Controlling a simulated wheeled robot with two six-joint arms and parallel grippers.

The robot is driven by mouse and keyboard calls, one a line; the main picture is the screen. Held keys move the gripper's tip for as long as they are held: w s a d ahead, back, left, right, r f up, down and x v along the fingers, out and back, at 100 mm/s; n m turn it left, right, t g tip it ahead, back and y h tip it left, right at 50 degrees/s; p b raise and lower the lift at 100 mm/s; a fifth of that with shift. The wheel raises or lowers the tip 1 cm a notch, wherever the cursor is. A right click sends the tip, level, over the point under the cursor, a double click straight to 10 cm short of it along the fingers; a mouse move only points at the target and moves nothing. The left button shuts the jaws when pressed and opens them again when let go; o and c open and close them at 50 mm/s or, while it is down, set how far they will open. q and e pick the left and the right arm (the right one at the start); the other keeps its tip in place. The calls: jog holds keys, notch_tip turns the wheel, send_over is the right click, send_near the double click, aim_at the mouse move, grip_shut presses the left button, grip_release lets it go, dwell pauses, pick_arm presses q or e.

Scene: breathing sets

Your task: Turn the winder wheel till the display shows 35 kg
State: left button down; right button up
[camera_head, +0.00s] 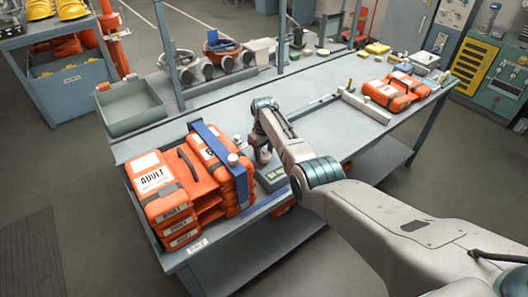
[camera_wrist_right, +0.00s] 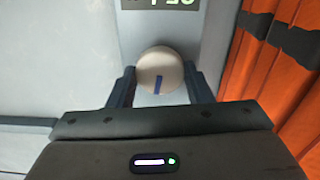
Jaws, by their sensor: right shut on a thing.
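The winder wheel (camera_wrist_right: 160,70) is a round cream knob with a dark blue mark on its face, seen in the right wrist view. My right gripper (camera_wrist_right: 161,88) has one finger on each side of it and is shut on it. Above the wheel, the display (camera_wrist_right: 162,3) shows pale green digits cut off by the picture's top edge, so I cannot read the value. In the head view my right gripper (camera_head: 262,157) points down at the grey winder box (camera_head: 273,180), beside the strapped orange cases, and hides the wheel. My left gripper is not in view.
Orange cases marked ADULT (camera_head: 158,180) stand stacked at the bench's near left end, with a blue strap (camera_head: 222,150) around them. An empty grey-green tray (camera_head: 130,106) is behind them. More orange cases (camera_head: 397,91) lie at the right. The bench middle is fairly clear.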

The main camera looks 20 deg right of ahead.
aim_at(264, 154)
jog(key=shift+w+r, duration=0.1)
jog(key=shift+r, duration=0.05)
jog(key=o, duration=1)
notch_tip(264, 154, up, 11)
jog(key=b, duration=0.2)
jog(key=shift+b, duration=0.3)
